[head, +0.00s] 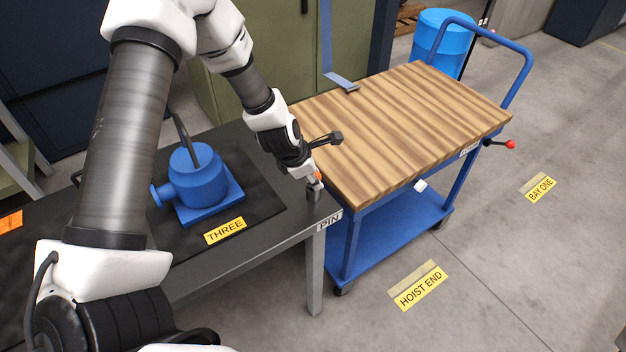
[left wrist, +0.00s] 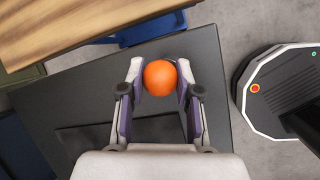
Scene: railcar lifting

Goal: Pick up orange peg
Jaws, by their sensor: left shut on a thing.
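The orange peg (left wrist: 159,78) shows in the left wrist view as a round orange top between the two fingers of my left gripper (left wrist: 158,90). In the head view only a small bit of orange (head: 318,176) shows at the fingertips of my left gripper (head: 314,184), over the table corner near the PIN label (head: 329,220). My left gripper is shut on the peg. The peg's lower part is hidden, so I cannot tell whether it touches the table. My right gripper is not in view.
The dark table (head: 240,250) holds a blue pump-like part (head: 197,180) by a THREE label (head: 225,231). A blue cart with a wooden top (head: 410,125) stands close beside the table on the right. Open floor (head: 520,260) lies right of the cart, with yellow labels.

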